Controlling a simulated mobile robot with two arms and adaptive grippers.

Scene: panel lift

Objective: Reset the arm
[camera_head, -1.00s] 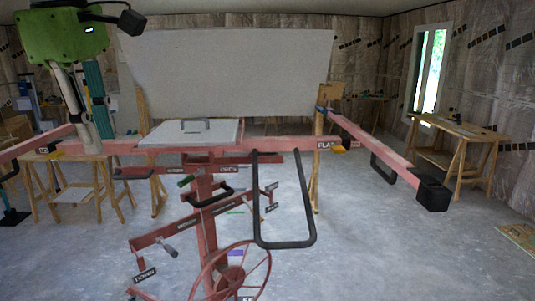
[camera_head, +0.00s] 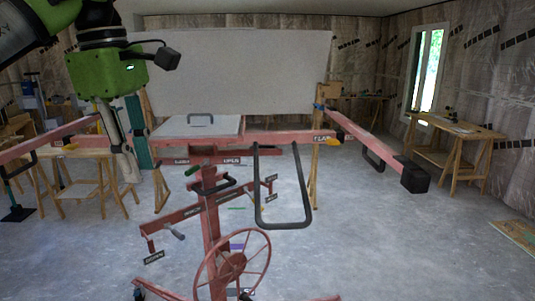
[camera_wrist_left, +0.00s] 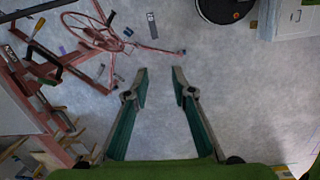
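My left gripper (camera_head: 137,172) hangs from a green wrist at the upper left of the head view, its fingers pointing down. In the left wrist view its two teal-lined fingers (camera_wrist_left: 160,85) stand apart with bare floor between them, so it is open and empty. The red panel lift (camera_head: 212,235) stands in front of me, with a spoked wheel (camera_head: 232,265) low on it and labelled arms. The left gripper is up and left of the lift's mast; in the wrist view it is clear of the lift (camera_wrist_left: 95,35). My right gripper is not in view.
A large pale board (camera_head: 235,72) stands tilted behind the lift's crossbar. A black U-shaped handle (camera_head: 283,224) hangs from the bar. A wooden workbench (camera_head: 455,128) stands at the right. The floor at the right (camera_head: 400,250) is mostly clear.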

